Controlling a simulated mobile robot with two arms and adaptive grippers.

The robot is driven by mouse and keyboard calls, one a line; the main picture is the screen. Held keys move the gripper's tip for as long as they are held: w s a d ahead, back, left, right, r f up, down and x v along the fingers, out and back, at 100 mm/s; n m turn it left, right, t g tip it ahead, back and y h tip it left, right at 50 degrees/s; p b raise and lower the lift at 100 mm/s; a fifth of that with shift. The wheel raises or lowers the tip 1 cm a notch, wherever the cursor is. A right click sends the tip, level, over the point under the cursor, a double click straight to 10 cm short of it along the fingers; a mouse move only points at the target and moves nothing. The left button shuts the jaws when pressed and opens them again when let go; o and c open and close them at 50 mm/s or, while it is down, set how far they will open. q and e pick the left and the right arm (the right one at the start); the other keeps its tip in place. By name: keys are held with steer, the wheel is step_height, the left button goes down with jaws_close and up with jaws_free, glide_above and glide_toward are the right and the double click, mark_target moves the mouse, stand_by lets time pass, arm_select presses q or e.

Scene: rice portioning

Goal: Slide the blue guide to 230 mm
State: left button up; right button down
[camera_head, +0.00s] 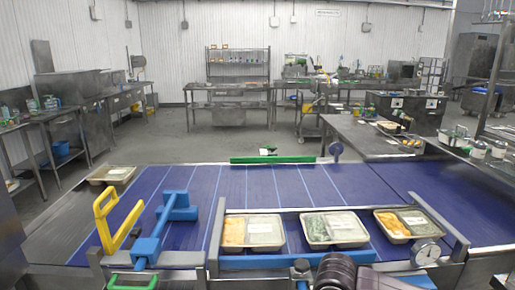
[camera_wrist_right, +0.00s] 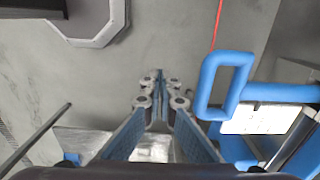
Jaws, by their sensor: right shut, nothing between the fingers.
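The blue guide (camera_head: 176,213) is a blue bar with a raised handle over the left part of the purple conveyor. Its foot is at the grey front rail. In the right wrist view a blue loop handle (camera_wrist_right: 228,85) with a bar stands to the right of my right gripper (camera_wrist_right: 158,80). I cannot tell for certain that it is the same guide. The right gripper is shut and empty, its fingertips together and apart from the blue loop. No millimetre scale is readable. My left gripper is not in view.
A yellow handle (camera_head: 107,222) stands left of the blue guide, and a green handle (camera_head: 132,282) is below it. Filled food trays (camera_head: 334,229) sit along the conveyor's front. A round dial (camera_head: 426,252) is at front right. The middle of the conveyor (camera_head: 270,187) is clear.

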steer(key=shift+s, duration=0.5)
step_height(320, 180, up, 9)
steer(key=p, duration=0.4)
stand_by(0.6)
